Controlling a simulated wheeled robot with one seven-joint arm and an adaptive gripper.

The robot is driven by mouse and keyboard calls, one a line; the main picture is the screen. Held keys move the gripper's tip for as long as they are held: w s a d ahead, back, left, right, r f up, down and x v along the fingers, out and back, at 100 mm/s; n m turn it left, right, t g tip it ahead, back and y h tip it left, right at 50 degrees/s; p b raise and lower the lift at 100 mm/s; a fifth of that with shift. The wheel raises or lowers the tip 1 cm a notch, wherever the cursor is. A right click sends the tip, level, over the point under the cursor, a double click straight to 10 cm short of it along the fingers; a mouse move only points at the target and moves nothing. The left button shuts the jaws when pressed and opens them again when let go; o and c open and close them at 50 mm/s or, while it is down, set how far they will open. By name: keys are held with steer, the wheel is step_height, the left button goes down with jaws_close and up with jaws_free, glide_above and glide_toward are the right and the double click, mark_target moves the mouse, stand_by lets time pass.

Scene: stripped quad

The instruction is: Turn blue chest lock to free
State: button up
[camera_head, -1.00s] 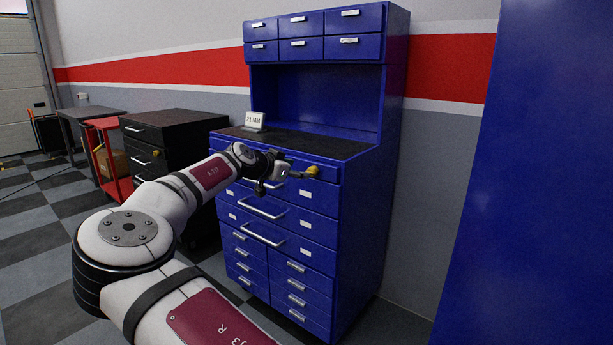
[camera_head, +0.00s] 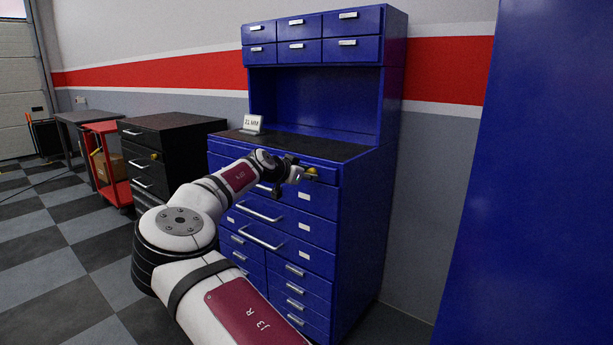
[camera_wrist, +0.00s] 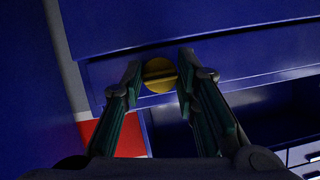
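The blue chest (camera_head: 365,200) stands against the wall, with drawers below, a dark worktop and an upper cabinet. Its lock is a round yellow knob (camera_head: 312,172) at the right end of the top drawer row. In the wrist view the lock (camera_wrist: 159,75) shows a bar across its face and lies between the fingertips. My gripper (camera_head: 303,174) is at the lock in the head view. In the wrist view my gripper (camera_wrist: 160,76) has its fingers spread on either side of the lock. I cannot tell whether either fingertip touches it.
A black drawer cabinet (camera_head: 180,130) with a yellow lock, a red cart (camera_head: 118,190) and a grey table (camera_head: 75,118) stand to the left. A small sign (camera_head: 253,123) sits on the worktop. A large blue panel (camera_head: 540,180) fills the right side. Checkered floor lies open at left.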

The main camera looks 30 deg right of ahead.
jaws_close()
steer(key=shift+w+a+f+n+g+h+b, duration=0.1)
steer(key=shift+n+g+h+b, duration=0.25)
steer(key=shift+n+g+h, duration=1.2)
steer(key=shift+w+d+f+n+g+h+b, duration=0.1)
steer(key=shift+n+g+b, duration=0.35)
steer(key=shift+n, duration=2.25)
steer(key=shift+w+a+f+n+g+h+b, duration=0.15)
steer(key=shift+n+g+h, duration=0.85)
steer(key=shift+n, duration=1.15)
steer(key=shift+r+y, duration=0.15)
steer(key=shift+y, duration=0.1)
steer(key=o, duration=0.9)
jaws_free()
steer(key=shift+c, duration=0.2)
